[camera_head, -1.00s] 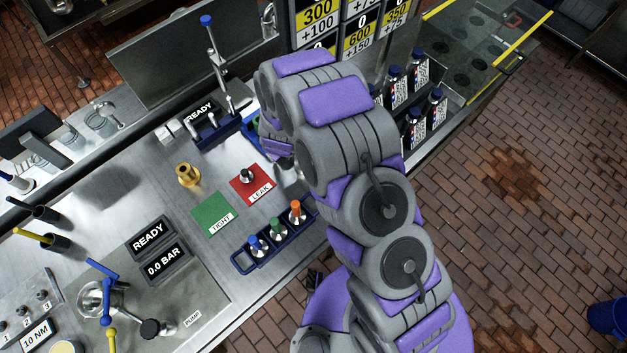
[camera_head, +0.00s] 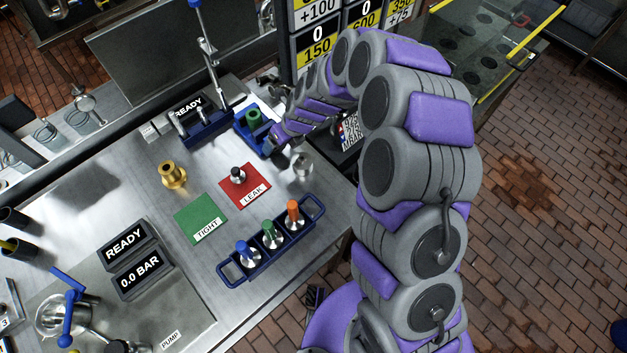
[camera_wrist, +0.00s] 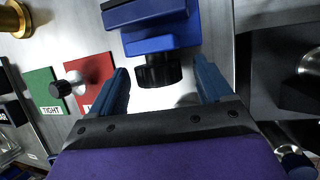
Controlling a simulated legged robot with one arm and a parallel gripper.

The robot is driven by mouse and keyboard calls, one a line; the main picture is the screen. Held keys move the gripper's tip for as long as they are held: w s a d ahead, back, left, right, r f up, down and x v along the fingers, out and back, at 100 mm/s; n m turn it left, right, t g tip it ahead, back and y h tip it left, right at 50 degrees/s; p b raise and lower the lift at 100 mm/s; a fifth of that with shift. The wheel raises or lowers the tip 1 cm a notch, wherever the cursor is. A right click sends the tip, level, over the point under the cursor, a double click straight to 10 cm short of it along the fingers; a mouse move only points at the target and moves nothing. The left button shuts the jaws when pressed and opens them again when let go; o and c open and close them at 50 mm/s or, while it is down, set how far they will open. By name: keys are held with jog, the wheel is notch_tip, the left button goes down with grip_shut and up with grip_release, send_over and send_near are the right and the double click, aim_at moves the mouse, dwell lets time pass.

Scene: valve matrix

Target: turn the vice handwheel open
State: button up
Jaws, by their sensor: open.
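My gripper (camera_wrist: 160,66) is open, with one blue finger on each side of the handwheel and visible gaps to both. In the head view the handwheel cannot be made out behind my arm.
A red LEAK pad (camera_head: 245,186) bearing a black-topped part and a green TIGHT pad (camera_head: 201,220) lie left of my arm. A blue rack (camera_head: 242,272) with several coloured-top parts stands nearer. A brass part (camera_head: 173,176) stands further left.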

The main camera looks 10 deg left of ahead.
jog(key=shift+w+f+g+y+b, duration=0.1)
jog(key=shift+f+g+y+b, duration=0.3)
jog(key=shift+b, duration=2.05)
jog(key=shift+r+g+y+b, duration=0.1)
jog(key=shift+g+y+b, duration=0.2)
jog(key=shift+b, duration=0.75)
